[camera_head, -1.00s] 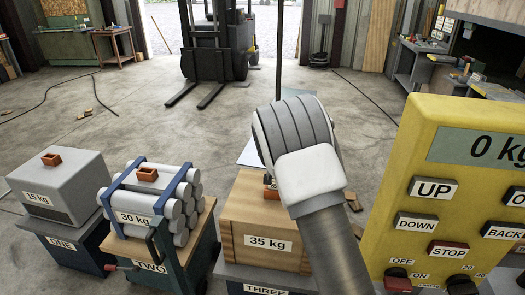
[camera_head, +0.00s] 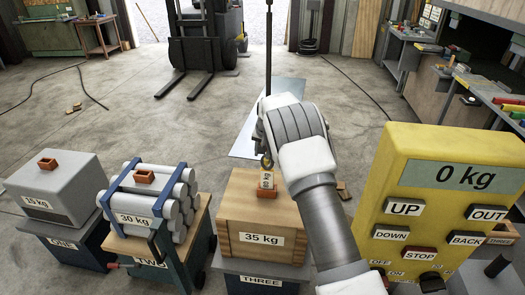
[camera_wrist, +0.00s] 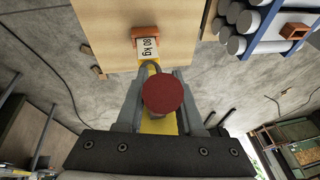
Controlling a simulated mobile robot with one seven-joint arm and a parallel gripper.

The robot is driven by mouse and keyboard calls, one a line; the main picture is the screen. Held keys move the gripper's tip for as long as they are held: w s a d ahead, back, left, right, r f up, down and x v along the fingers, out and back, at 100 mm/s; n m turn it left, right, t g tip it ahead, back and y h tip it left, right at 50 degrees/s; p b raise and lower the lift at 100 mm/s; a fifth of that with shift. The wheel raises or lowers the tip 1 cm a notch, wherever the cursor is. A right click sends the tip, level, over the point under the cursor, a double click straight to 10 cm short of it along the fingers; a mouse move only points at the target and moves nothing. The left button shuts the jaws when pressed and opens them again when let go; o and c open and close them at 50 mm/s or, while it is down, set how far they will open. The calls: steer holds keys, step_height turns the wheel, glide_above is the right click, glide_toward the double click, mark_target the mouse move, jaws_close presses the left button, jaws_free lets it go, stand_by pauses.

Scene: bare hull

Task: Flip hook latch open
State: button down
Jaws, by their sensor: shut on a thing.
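In the wrist view the hook shows as a yellow body (camera_wrist: 160,123) with a round red disc (camera_wrist: 163,92) in front and a curved tip. My gripper (camera_wrist: 162,84) has its grey fingers on both sides of this yellow part, shut on it. The disc hides the contact and the latch itself, so I cannot tell whether the latch is open. In the head view my wrist hides most of the fingers.
A 30 kg cylinder bundle (camera_head: 165,200) and a 15 kg block (camera_head: 55,185) stand left. A yellow control panel (camera_head: 400,175), reading 0 kg, stands right.

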stand_by(0.4)
steer(key=c, duration=0.5)
jaws_free()
steer(key=shift+b+v, duration=1.4)
steer(key=shift+v, duration=7.3)
steer(key=shift+w+d+r, duration=0.1)
